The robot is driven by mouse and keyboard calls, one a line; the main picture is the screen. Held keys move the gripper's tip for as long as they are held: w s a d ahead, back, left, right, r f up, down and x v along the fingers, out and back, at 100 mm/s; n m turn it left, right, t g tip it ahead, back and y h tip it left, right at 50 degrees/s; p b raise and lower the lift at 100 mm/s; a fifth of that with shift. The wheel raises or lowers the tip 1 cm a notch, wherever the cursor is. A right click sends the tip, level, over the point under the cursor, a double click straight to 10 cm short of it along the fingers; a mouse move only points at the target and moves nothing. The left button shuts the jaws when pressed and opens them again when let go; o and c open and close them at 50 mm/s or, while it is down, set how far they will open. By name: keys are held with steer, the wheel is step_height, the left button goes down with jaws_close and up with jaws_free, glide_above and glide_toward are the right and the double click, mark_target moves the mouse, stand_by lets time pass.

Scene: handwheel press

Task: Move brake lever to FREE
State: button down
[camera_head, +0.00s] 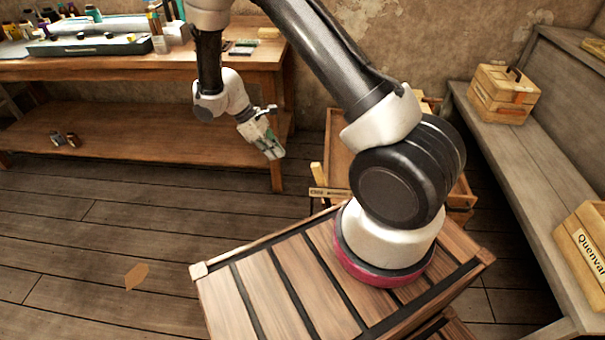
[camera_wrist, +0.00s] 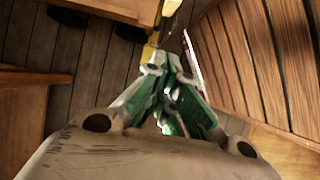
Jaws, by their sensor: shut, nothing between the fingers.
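A short upright yellow handle (camera_head: 317,175), which looks like the brake lever, stands at the left front corner of a wooden frame. A pale label plate (camera_head: 335,193) sits beside its foot; its lettering is too small to read. My gripper (camera_head: 274,152) is shut and empty, pointing down to the right, left of the handle and apart from it in the head view. In the wrist view my gripper (camera_wrist: 165,65) has its green fingers together. A yellow strip (camera_wrist: 171,7) shows beyond the fingertips; I cannot tell whether it is the lever or whether they touch.
A wooden workbench (camera_head: 130,68) with bottles and a teal case stands at the back left. A grey bench (camera_head: 525,150) with wooden boxes (camera_head: 503,93) runs along the right. A brown scrap (camera_head: 137,276) lies on the floor, which is mostly clear at the left.

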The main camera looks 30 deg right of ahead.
steer(key=shift+s+a+f, duration=0.1)
steer(key=shift+f, duration=0.5)
steer(key=s+d+f, duration=0.5)
steer(key=d+f, duration=0.2)
steer(key=shift+d+f, duration=0.15)
steer(key=shift+f, duration=0.1)
steer(key=shift+d, duration=0.1)
